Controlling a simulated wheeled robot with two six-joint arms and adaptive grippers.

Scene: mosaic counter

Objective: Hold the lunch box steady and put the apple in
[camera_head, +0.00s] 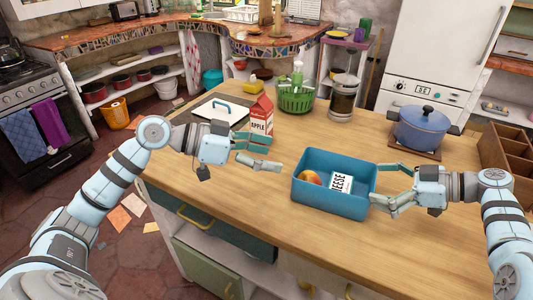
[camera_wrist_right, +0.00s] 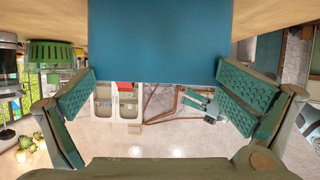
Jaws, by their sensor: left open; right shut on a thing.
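The blue lunch box (camera_head: 330,207) stands open on the wooden counter, and its wall fills the upper middle of the right wrist view (camera_wrist_right: 160,40). The red and yellow apple (camera_head: 311,178) is inside it on the left, beside a white packet with black lettering (camera_head: 341,183). My right gripper (camera_head: 378,187) is shut on the box's right end, with its fingers on either side in the right wrist view (camera_wrist_right: 155,85). My left gripper (camera_head: 275,151) is open and empty, above the counter to the left of the box and apart from it. The apple's lower part is hidden by the box wall.
A green basket (camera_head: 295,99), a glass jar (camera_head: 342,98) and a blue pot (camera_head: 423,127) stand further back. A wooden divided box (camera_head: 508,152) is at the right.

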